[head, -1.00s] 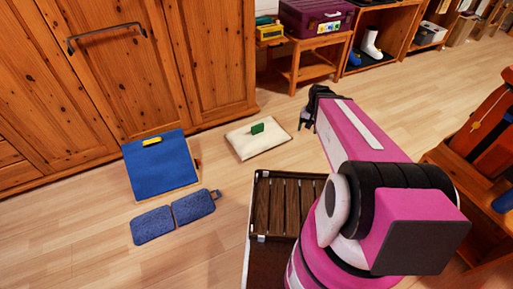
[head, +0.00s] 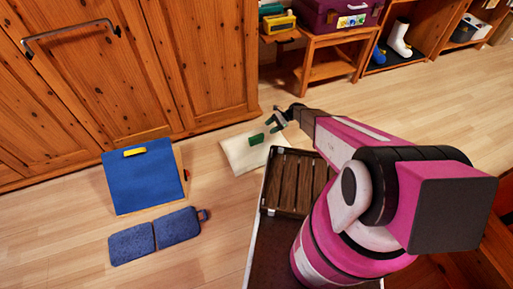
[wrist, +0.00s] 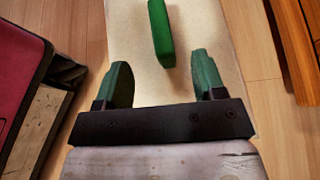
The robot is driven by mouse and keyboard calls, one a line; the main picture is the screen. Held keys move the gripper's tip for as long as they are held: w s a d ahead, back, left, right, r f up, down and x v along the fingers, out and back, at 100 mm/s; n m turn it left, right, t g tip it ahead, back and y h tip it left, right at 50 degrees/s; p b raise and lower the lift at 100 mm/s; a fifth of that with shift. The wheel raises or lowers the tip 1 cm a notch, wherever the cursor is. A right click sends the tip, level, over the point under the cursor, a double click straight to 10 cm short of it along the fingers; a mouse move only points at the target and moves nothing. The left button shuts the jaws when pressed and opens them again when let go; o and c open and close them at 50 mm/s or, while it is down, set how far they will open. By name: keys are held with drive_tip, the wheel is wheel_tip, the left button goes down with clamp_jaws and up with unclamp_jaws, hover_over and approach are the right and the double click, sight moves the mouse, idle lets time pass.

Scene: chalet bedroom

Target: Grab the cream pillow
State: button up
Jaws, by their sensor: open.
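The cream pillow (head: 238,152) lies flat on the wooden floor in front of the wardrobe. A small green block (head: 256,139) lies on top of it. My gripper (head: 273,122) is open and empty, over the pillow's right part in the head view. In the wrist view the pillow (wrist: 140,60) stretches away beneath the two green fingertips (wrist: 160,82), which stand apart. The green block (wrist: 160,33) shows just beyond the gap between them. I cannot tell how high the fingers are above the pillow.
A slatted dark wooden crate (head: 296,180) is close by the pillow at its lower right. A blue board (head: 145,180) and a blue folded pad (head: 155,236) lie on the floor to the left. The wardrobe (head: 130,70) closes off the back.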

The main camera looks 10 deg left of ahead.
sight(258, 135)
drive_tip(key=x, duration=0.9)
drive_tip(key=shift+w, duration=0.1)
clamp_jaws()
